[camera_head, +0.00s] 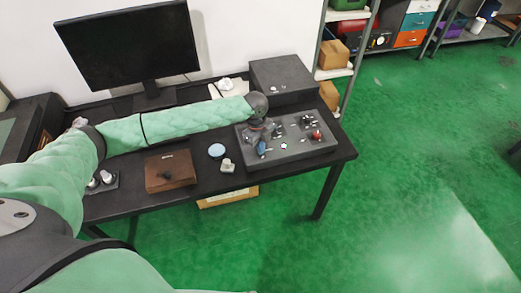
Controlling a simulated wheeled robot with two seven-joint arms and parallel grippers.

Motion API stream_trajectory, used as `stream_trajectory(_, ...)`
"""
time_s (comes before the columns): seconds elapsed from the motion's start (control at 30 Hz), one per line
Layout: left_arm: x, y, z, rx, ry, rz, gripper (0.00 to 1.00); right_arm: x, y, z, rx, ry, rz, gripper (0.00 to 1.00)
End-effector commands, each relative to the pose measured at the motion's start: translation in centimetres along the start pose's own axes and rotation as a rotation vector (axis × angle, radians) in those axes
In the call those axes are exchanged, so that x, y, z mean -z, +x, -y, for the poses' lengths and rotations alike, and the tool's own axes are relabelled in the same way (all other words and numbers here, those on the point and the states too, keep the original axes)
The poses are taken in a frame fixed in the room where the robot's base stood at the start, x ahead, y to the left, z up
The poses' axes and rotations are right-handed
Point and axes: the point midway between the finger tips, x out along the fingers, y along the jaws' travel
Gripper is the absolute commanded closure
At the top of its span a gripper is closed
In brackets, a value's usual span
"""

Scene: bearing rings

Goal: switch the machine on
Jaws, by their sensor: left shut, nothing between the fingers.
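The machine appears to be a flat grey unit (312,149) at the right end of the black table. It carries small metal fixtures, a red part (316,135) on its right side and a small white-and-green spot (284,146) near its front edge. I cannot tell which part is the switch. My right gripper is out of view.
A dark box (282,76) stands behind the unit and a monitor (130,46) at the back left. Green floor is clear to the right.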

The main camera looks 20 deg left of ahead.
Motion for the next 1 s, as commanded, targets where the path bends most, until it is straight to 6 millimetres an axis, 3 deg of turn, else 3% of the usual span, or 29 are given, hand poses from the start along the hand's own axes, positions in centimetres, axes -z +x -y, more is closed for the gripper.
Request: stream_trajectory(1.0, 1.0, -6.6, 0.0, 0.001, 0.000, -0.001, 1.00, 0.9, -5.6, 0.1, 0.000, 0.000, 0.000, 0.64)
